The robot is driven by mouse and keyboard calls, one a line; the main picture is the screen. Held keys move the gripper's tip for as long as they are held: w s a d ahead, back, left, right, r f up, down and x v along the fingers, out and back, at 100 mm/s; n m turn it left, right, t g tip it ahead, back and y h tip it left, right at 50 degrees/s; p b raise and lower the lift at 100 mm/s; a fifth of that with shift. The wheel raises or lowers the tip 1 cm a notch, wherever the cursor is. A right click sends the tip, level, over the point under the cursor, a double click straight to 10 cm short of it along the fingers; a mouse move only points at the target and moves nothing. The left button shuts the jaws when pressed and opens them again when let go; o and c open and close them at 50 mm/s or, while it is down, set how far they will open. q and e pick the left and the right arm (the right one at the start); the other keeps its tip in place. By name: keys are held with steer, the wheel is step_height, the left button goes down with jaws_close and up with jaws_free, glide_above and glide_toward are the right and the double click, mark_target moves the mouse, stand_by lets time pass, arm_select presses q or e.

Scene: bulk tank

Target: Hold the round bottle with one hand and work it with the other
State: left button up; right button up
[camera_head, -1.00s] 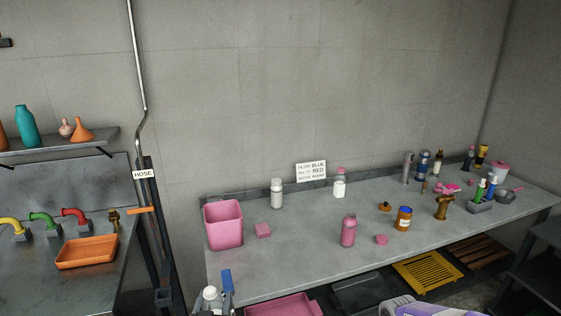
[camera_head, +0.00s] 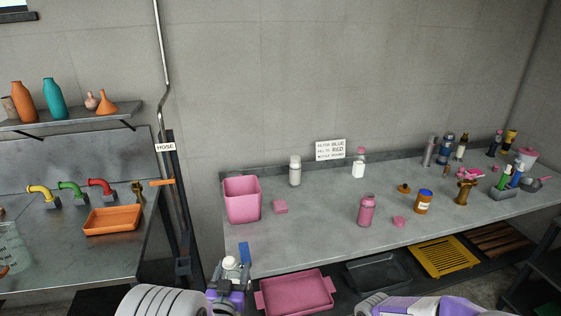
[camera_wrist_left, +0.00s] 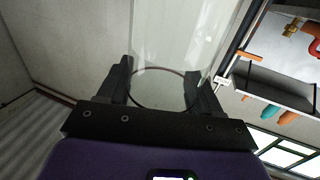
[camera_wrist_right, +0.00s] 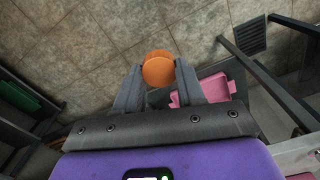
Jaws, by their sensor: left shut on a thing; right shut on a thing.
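My left gripper (camera_head: 230,272) is at the bottom of the head view, in front of the grey bench. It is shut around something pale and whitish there. In the left wrist view a clear, see-through round bottle (camera_wrist_left: 168,62) stands between its dark fingers (camera_wrist_left: 160,92), with a dark ring at the near end. My right gripper (camera_wrist_right: 158,80) shows in its wrist view, shut on a round orange piece (camera_wrist_right: 158,69) that looks like a cap. In the head view only part of my right arm shows at the bottom edge; its fingers are out of view.
A pink bin (camera_head: 243,202), a pink bottle (camera_head: 367,212) and several other containers stand on the bench (camera_head: 310,235). A pink tray (camera_head: 297,296) and a yellow tray (camera_head: 443,257) lie below. Coloured taps and an orange tray (camera_head: 112,220) are at left.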

arm_select(q)
steer(key=s+d+f+m+g+h, duration=0.2)
steer(key=s+d+f+m+h, duration=0.2)
steer(key=d+f+h, duration=0.1)
steer(key=s+d+f+m+g+h, duration=0.2)
steer(key=s+d+f+m+h, duration=0.1)
steer(key=d+f+h, duration=0.3)
step_height(320, 180, down, 3)
steer(key=shift+s+d+r+m+h, duration=0.25)
steer(key=shift+s+d+m, duration=0.2)
steer(key=shift+d, duration=0.8)
arm_select(e)
steer(key=shift+w+a+r, duration=0.25)
steer(key=shift+w, duration=0.05)
steer(key=w+a+r+m, duration=0.2)
steer(key=a+r, duration=0.6)
steer(key=a, duration=0.3)
steer(key=w+a+r+m, duration=0.2)
steer(key=a+r, duration=0.6)
steer(key=a, duration=0.2)
steer(key=shift+a+r, duration=0.3)
steer(key=shift+a, duration=0.05)
arm_select(q)
steer(key=shift+w, duration=0.1)
